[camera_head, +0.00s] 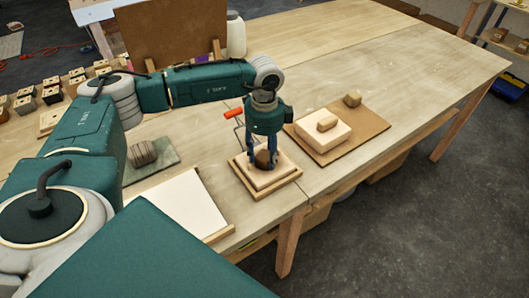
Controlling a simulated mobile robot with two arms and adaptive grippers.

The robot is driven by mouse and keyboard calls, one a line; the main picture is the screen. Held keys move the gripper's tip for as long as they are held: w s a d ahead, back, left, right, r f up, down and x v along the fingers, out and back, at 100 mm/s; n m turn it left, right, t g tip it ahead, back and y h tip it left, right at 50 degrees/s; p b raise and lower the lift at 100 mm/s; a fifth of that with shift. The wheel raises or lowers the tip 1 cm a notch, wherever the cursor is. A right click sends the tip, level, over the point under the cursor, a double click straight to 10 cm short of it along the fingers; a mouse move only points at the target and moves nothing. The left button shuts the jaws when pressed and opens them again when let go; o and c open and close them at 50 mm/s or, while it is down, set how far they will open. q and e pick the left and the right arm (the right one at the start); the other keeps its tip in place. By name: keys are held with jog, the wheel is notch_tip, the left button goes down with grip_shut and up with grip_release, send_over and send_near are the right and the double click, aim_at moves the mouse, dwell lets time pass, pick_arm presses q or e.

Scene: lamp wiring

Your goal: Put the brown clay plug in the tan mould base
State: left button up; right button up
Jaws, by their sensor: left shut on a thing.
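The tan mould base (259,179) is a pale square block on a wooden tray (285,190), near the front edge of the table. My left gripper (266,163) points straight down over the base, with its fingers shut on the brown clay plug (262,158). The plug is a small, dark brown, rounded lump, partly hidden by the fingers. It is over the middle of the base, at or just above its top; I cannot tell whether it touches. The base's cavity is hidden by the gripper and plug. My right gripper is not in view.
A brown board (365,128) to the right bears a pale block with a tan knob (326,124) and a small brown lump (352,98). An orange-handled tool (233,113) lies behind the gripper. A grey-brown lump (143,152) and a white slab (188,203) lie left.

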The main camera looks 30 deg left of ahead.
aim_at(265, 155)
pick_arm(q)
jog(key=shift+f, duration=0.15)
jog(key=o, duration=1.4)
notch_tip(265, 155, up, 12)
jog(key=b, duration=0.3)
jog(key=shift+r+b, duration=0.25)
jog(key=shift+b, duration=0.1)
jog(key=shift+f, duration=0.1)
